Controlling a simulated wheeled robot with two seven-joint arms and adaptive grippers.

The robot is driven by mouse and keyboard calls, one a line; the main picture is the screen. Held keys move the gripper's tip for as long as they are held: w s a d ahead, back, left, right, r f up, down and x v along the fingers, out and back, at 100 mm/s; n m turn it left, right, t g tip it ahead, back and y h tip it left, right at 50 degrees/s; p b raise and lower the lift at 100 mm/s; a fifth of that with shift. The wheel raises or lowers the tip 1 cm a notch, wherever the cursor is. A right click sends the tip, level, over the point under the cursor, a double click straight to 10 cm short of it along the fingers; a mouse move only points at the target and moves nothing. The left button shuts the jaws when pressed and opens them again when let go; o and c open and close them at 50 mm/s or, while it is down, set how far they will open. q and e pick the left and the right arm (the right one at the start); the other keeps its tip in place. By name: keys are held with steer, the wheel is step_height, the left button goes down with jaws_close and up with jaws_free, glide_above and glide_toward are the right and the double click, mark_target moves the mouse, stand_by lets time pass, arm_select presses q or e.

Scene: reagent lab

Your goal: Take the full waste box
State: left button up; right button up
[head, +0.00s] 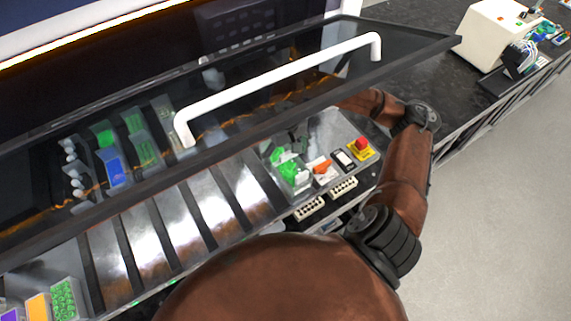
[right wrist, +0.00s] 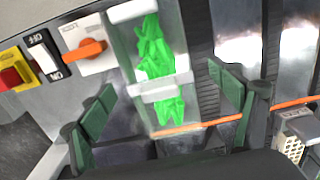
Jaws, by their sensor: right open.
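The waste box is a clear, narrow box (right wrist: 143,100) filled with bright green pieces. It sits in the middle of the right wrist view, with a pale band across it. In the head view the box (head: 290,173) is at the end of the machine's deck, left of the orange switch. My right gripper (right wrist: 161,88) is open, its green-padded fingers on either side of the box in the picture, with gaps between. I cannot tell how far above the box they are. My right arm reaches in under the raised glass cover. My left gripper is not in view.
The tilted glass cover (head: 330,85) with its white handle (head: 270,88) hangs over the deck. An orange switch (head: 322,170), a white rocker switch (head: 344,158) and a red button (head: 361,146) are close right of the box. Metal lanes (head: 205,215) lie to the left.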

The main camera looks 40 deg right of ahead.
steer(key=p, duration=0.2)
glide_above(287, 174)
step_height(287, 174, down, 5)
steer(key=shift+f, duration=0.4)
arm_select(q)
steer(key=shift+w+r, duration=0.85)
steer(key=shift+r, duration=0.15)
arm_select(e)
steer(key=c, duration=0.5)
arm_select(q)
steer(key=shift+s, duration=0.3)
arm_select(e)
steer(key=c, duration=0.9)
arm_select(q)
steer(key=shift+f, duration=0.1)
arm_select(e)
steer(key=shift+o, duration=0.2)
steer(key=shift+r, duration=0.1)
